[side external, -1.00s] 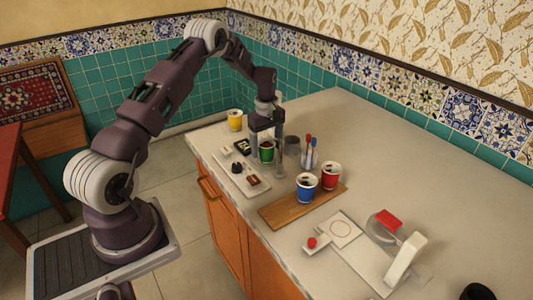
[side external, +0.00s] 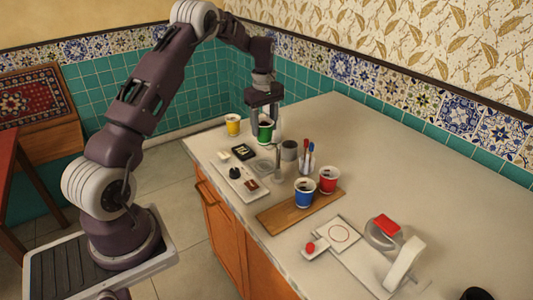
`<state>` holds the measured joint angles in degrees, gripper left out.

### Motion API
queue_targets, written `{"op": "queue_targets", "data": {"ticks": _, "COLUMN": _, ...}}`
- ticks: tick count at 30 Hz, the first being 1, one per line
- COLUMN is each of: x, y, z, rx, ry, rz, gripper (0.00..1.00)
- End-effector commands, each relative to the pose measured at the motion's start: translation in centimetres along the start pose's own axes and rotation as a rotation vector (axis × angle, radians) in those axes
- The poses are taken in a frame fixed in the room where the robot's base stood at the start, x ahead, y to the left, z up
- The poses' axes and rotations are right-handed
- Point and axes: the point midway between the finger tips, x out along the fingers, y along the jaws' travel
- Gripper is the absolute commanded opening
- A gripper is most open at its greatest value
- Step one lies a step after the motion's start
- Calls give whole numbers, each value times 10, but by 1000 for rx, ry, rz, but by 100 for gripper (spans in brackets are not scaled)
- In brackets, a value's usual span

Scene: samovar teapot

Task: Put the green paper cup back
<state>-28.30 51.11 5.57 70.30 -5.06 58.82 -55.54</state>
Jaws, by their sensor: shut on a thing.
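The green paper cup (side external: 265,133) has a white rim and a dark inside. My gripper (side external: 264,122) points down and is shut on this cup, with its fingers around the upper part. The cup is upright and looks raised above the far part of the counter; its exact height is hard to tell. A wooden board (side external: 269,222) lies near the counter's front edge. A blue paper cup (side external: 305,193) and a red paper cup (side external: 328,180) stand on it. A yellow paper cup (side external: 233,125) stands alone at the far left corner.
A white tray (side external: 256,197) with small dark items lies left of the board. A grey cup (side external: 289,150), a holder with coloured sticks (side external: 307,160) and a slim metal post (side external: 278,160) stand close by. A red-topped device (side external: 386,230) is right. The counter's back right is clear.

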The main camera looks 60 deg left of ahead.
Motion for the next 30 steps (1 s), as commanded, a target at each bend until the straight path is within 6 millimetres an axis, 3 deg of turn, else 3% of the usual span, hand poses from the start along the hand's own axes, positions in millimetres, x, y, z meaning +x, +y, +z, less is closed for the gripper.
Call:
{"op": "queue_targets", "data": {"ticks": 9, "x": -59, "y": 0, "z": 5, "rx": 2, "ry": 1, "rz": 1, "gripper": 34}}
{"op": "queue_targets", "data": {"ticks": 14, "x": -59, "y": -5, "z": 40, "rx": 3, "ry": 2, "rz": -1, "gripper": 34}}
{"op": "queue_targets", "data": {"ticks": 20, "x": -60, "y": -20, "z": 95, "rx": 4, "ry": 3, "rz": -1, "gripper": 34}}
{"op": "queue_targets", "data": {"ticks": 24, "x": -60, "y": -43, "z": 140, "rx": 4, "ry": 3, "rz": 0, "gripper": 34}}
{"op": "queue_targets", "data": {"ticks": 30, "x": -58, "y": -76, "z": 186, "rx": 2, "ry": 2, "rz": 1, "gripper": 34}}
